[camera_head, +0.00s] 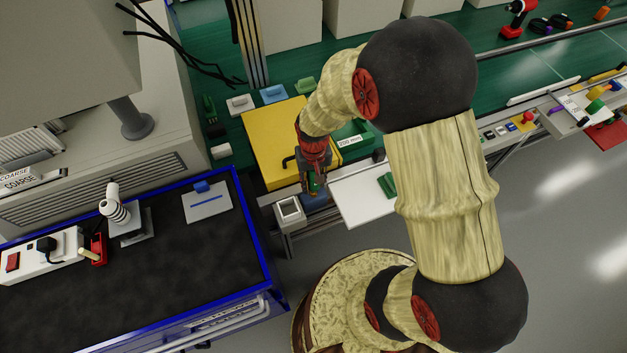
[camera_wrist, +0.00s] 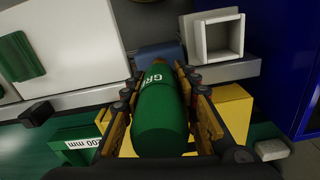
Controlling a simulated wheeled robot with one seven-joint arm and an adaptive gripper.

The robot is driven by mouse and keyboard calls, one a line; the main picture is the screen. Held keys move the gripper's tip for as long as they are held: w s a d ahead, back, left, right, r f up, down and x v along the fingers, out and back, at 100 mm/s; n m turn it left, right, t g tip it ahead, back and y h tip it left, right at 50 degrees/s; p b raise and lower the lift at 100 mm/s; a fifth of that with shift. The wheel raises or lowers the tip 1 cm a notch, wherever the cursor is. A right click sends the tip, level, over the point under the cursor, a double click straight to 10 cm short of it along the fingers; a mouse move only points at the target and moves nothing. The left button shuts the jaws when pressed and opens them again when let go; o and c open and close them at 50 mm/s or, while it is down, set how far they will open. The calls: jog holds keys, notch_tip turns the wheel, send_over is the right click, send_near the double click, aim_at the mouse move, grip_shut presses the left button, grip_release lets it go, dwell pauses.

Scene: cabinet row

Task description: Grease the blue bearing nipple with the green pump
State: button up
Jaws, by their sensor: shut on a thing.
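The green pump (camera_wrist: 162,118), a green cylinder with partly covered lettering, is between the fingers of my gripper (camera_wrist: 168,95) in the wrist view. My gripper is shut on it, and the pump's tip points away from the camera. A blue block (camera_wrist: 147,55) lies just beyond the tip; I cannot tell whether they touch. In the head view my gripper (camera_head: 314,182) hangs beside the yellow block at the bench's front edge, with the blue block (camera_head: 317,201) just below it. The nipple itself is hidden or too small to make out.
A pale square open box (camera_head: 290,210) stands left of the blue block. A white panel with a green handle (camera_head: 388,185) is to its right. The yellow block (camera_head: 265,140) and a green bin (camera_head: 352,143) are behind. A blue-edged dark cart (camera_head: 150,270) is at the left.

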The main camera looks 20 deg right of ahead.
aim_at(314, 172)
jog(key=shift+f, duration=0.35)
jog(key=shift+r, duration=0.35)
jog(key=shift+r+p, duration=0.35)
jog(key=shift+p, duration=0.1)
jog(key=shift+f+b, duration=0.4)
jog(key=shift+f, duration=0.3)
jog(key=shift+r+p, duration=0.8)
jog(key=shift+p, duration=0.05)
dwell(2.1)
jog(key=shift+r+p, duration=1.9)
jog(key=shift+r, duration=0.55)
